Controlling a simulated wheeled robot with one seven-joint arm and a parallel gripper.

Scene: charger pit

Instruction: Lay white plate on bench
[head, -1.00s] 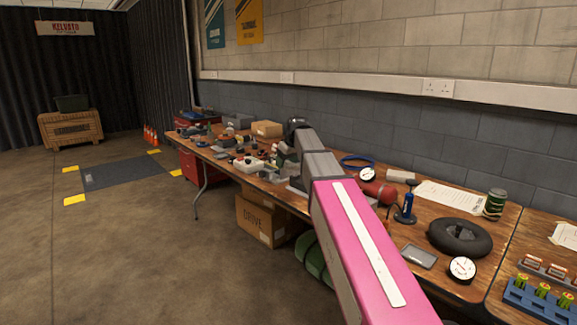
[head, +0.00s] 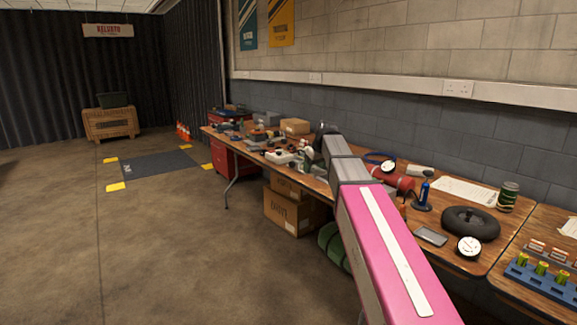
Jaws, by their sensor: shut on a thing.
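The wooden bench (head: 488,262) runs along the wall from the right foreground to the far left, and its top is crowded. My arm, pink then grey, reaches out over the bench from the bottom right. My gripper's fingers do not show; the far end of the arm is dark and small, and the grey link hides what lies beyond. I cannot make out a white plate in this view. The pale strip along the pink link is part of my arm.
A blue battery rack (head: 540,280) stands at right. Cardboard boxes (head: 289,210) lie underneath. The left floor is open.

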